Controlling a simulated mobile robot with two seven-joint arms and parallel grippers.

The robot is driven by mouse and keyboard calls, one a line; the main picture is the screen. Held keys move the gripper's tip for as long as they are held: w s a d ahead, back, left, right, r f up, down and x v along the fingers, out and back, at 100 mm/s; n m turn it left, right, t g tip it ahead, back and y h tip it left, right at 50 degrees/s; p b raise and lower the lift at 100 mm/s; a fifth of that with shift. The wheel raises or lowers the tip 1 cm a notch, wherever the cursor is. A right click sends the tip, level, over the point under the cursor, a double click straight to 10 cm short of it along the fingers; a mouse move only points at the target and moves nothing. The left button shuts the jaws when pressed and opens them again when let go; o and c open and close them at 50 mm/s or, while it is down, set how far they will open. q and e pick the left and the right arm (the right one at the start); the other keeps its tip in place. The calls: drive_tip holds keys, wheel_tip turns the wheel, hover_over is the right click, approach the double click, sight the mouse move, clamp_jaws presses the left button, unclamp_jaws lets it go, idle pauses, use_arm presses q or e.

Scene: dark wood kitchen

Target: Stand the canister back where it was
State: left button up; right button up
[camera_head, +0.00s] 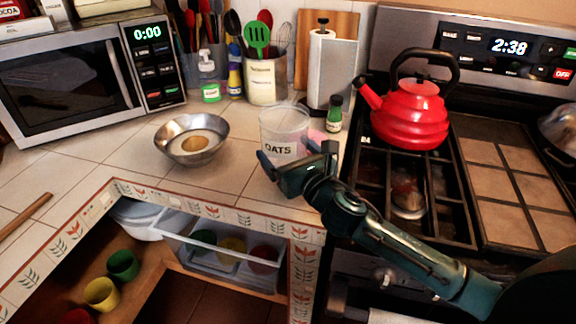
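The canister (283,124) is a clear tub with a white label reading OATS. It stands upright on the tiled counter, left of the stove. My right gripper (298,160) comes in from the right, low at the front of the canister. Its fingers are spread apart, one near the canister's lower left side and the other to its right, with a gap there. Contact with the canister cannot be made out. The canister's lower front is partly hidden by the gripper. My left gripper is not in view.
A metal bowl (192,139) stands left of the canister. A red kettle (409,115) sits on the stove. An open drawer (217,249) lies below the counter edge.

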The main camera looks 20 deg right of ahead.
wheel_tip(320, 180, down, 3)
drive_tip(key=shift+r+b, duration=0.2)
drive_tip(key=shift+b, duration=0.15)
drive_tip(key=shift+f, duration=0.15)
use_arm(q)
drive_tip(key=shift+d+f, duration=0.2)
use_arm(e)
drive_tip(key=shift+f, duration=0.15)
drive_tip(key=o, duration=1.2)
drive_tip(key=shift+c, duration=0.2)
drive_tip(key=s, duration=0.3)
drive_tip(key=s+d, duration=0.1)
drive_tip(key=s, duration=0.3)
drive_tip(key=s+d+b, duration=0.1)
drive_tip(key=s, duration=0.3)
drive_tip(key=shift+d, duration=0.1)
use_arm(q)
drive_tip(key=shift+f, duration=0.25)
use_arm(e)
drive_tip(key=shift+s+d, duration=0.1)
drive_tip(key=shift+s, duration=0.35)
